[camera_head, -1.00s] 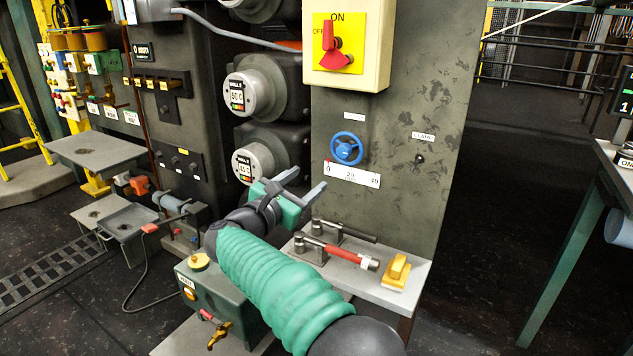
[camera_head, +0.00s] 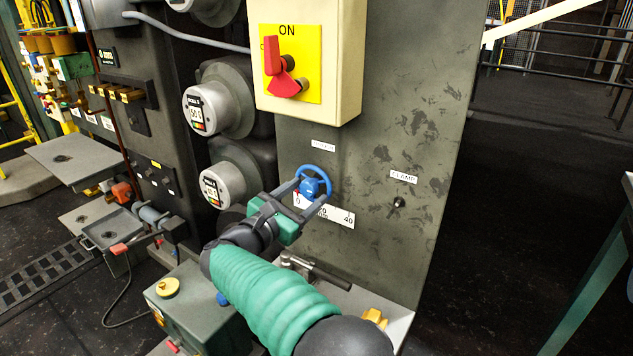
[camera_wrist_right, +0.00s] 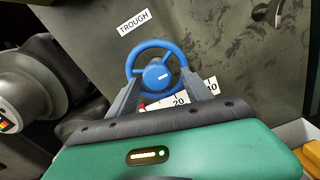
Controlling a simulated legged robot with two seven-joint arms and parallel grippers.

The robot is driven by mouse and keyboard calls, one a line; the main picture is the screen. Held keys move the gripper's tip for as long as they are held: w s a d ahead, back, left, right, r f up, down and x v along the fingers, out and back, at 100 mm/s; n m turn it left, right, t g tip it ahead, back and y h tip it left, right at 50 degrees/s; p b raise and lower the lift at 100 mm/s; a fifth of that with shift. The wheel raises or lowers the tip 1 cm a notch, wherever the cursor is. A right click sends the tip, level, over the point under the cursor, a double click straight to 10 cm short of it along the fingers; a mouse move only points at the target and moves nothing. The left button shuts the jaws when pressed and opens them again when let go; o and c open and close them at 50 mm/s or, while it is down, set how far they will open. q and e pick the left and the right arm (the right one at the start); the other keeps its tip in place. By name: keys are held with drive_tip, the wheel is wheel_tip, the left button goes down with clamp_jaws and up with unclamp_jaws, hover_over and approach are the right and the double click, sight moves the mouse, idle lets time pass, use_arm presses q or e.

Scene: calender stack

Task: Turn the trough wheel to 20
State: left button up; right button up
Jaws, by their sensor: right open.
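The blue trough wheel (camera_head: 314,182) is on the dark grey panel, below its small label. A white scale (camera_head: 335,215) marked 0, 20 and 40 sits just under it, partly hidden by my gripper. A red pointer shows near the 0 end. My right gripper (camera_head: 305,192) is open, with its fingers reaching to the wheel's lower rim. In the right wrist view the wheel (camera_wrist_right: 155,72) shows between and just beyond the two fingers (camera_wrist_right: 161,88), one on each side. I cannot tell whether the fingers touch the rim. My left gripper is not in view.
The on/off switch box (camera_head: 312,60) juts out above the wheel. A clamp knob (camera_head: 398,203) is to the right. Round dial gauges (camera_head: 222,186) stand out at the left. A shelf (camera_head: 395,325) with tools lies below my arm.

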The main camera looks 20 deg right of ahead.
drive_tip(key=shift+a+r, duration=0.15)
drive_tip(key=shift+a, duration=0.25)
drive_tip(key=shift+c, duration=0.4)
drive_tip(key=shift+a, duration=0.1)
drive_tip(key=shift+c, duration=1)
drive_tip(key=shift+d, duration=0.45)
drive_tip(key=c, duration=0.7)
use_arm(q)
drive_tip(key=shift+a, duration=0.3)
use_arm(e)
drive_tip(key=shift+a, duration=0.15)
clamp_jaws()
drive_tip(key=shift+n, duration=0.3)
